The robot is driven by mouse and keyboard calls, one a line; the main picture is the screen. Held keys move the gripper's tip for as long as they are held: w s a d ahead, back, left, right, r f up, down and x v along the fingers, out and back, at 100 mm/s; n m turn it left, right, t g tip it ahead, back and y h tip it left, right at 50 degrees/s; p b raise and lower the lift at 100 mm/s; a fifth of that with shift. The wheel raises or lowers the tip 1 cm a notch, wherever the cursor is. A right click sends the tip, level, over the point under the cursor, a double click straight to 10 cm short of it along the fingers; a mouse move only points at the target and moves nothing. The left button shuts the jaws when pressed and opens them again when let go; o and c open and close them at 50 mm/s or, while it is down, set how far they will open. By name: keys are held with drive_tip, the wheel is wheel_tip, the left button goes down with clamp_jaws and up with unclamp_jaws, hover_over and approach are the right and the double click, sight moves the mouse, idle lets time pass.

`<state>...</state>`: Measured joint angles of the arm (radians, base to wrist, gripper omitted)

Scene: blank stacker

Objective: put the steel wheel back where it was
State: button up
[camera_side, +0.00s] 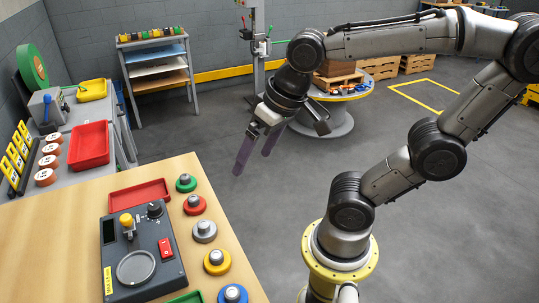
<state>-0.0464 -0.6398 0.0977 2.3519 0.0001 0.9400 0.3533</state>
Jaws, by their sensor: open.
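A steel-grey wheel (204,230) with a raised hub sits on the wooden table, in the middle of a row of coloured wheels. I take it for the steel wheel. A dark control box (150,240) stands to its left, with an empty-looking round grey plate (136,267) on its top. My gripper (253,165) hangs over the floor beyond the table's right edge, above and to the right of the steel wheel in the picture. Its purple fingers are apart, with nothing between them.
In the row are green (185,182), red (195,204), yellow (217,261) and blue (232,294) wheels. The box carries a yellow-knobbed lever (127,221). A red tray (139,194) lies behind it. Bare wood (45,245) shows at left.

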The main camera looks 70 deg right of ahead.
drive_tip(key=s+n, duration=0.2)
drive_tip(key=d+n+t, duration=0.1)
drive_tip(key=shift+s+f+n, duration=0.25)
drive_tip(key=shift+s+n, duration=0.05)
drive_tip(key=shift+s, duration=0.1)
idle(1.0)
